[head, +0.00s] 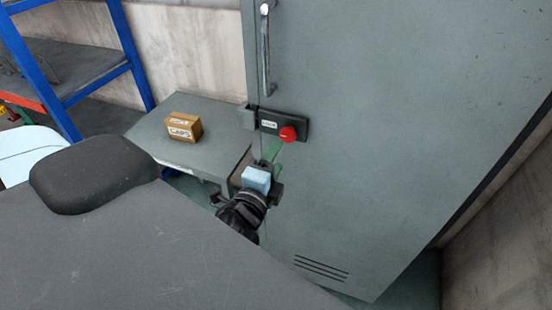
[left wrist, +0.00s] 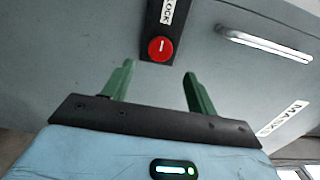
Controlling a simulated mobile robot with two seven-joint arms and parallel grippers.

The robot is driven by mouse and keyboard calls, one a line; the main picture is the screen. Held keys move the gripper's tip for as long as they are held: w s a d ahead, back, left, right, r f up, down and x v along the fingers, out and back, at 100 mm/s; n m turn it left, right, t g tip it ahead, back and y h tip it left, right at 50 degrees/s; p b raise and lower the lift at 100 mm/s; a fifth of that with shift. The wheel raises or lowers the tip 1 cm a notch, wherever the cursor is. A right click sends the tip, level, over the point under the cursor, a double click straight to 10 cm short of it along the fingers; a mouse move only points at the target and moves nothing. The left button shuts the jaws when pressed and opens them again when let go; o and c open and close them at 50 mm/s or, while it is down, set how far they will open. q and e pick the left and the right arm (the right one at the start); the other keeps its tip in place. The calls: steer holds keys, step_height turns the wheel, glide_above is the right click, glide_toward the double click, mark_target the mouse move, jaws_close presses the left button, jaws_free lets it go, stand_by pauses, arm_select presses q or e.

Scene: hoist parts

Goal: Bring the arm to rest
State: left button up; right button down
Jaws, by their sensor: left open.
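My left gripper (head: 272,152) is in front of the grey cabinet door (head: 390,130), just below a red knob (head: 288,134) on a black lock plate (head: 268,121). In the left wrist view its two green fingers (left wrist: 158,70) stand apart with nothing between them. The red knob (left wrist: 160,48) shows just beyond the fingertips; whether a finger touches it I cannot tell. The door looks closed. My right gripper is in neither view.
A long vertical handle (head: 266,50) sticks out above the lock plate. A grey table (head: 215,112) with a small brown labelled box (head: 184,128) stands left of the cabinet, close to my left arm. A blue-framed shelf (head: 128,50) is at the far left.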

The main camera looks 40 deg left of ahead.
arm_select(q)
steer(key=s+d+f+n+g+h, duration=0.2)
steer(key=s+f+n+g, duration=0.15)
steer(key=f, duration=0.65)
steer(key=s+d+f+n+g+h, duration=0.2)
steer(key=s+f, duration=0.3)
steer(key=f, duration=0.5)
steer(key=s+d+f+n+g+h, duration=0.2)
steer(key=s+d+f+n, duration=0.1)
steer(key=s+f+n, duration=0.5)
steer(key=s+f, duration=0.3)
steer(key=s, duration=0.1)
steer(key=shift+s+f+g, duration=0.2)
steer(key=shift+s+g, duration=0.05)
steer(key=shift+g, duration=0.1)
